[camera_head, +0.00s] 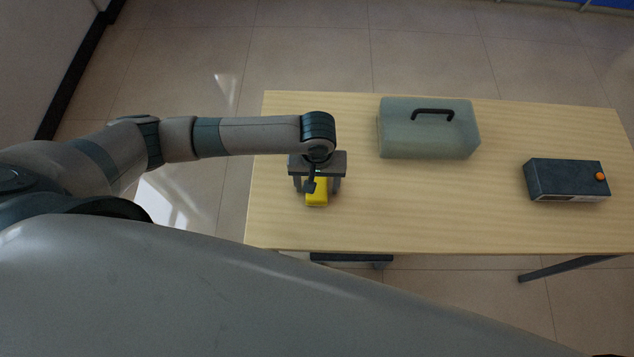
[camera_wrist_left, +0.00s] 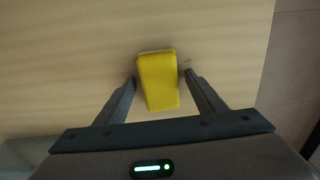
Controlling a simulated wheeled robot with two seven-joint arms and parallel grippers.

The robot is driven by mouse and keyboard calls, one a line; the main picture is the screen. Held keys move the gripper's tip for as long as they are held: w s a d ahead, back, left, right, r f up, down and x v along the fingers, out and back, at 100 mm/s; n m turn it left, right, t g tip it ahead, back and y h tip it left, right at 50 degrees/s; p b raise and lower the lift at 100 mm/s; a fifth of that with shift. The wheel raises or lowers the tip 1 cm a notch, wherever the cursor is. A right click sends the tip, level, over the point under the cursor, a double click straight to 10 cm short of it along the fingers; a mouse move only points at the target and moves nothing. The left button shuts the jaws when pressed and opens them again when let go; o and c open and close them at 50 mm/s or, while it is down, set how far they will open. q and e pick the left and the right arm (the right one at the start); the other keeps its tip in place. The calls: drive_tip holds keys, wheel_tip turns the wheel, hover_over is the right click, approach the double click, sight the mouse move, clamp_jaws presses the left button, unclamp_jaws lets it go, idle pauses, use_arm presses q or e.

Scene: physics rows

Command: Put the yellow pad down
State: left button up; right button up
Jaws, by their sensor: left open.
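The yellow pad (camera_head: 317,197) lies on the wooden table (camera_head: 420,210) near its left end. In the left wrist view the yellow pad (camera_wrist_left: 158,82) sits between the fingers, with a visible gap on each side. My left gripper (camera_head: 318,184) is above the pad, pointing down; in the wrist view the left gripper (camera_wrist_left: 160,80) is open and its fingers are apart from the pad. The gripper hides part of the pad in the head view. My right gripper is not in view.
A translucent grey-green case (camera_head: 428,140) with a black handle stands at the table's back middle. A dark box (camera_head: 565,178) with an orange knob sits at the right. The table's front middle is clear. The table's left edge is close to the pad.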

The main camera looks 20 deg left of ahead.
use_arm(q)
drive_tip(key=shift+r, duration=0.15)
wheel_tip(320, 180, up, 12)
drive_tip(key=b, duration=0.1)
drive_tip(key=shift+b, duration=0.3)
idle(0.8)
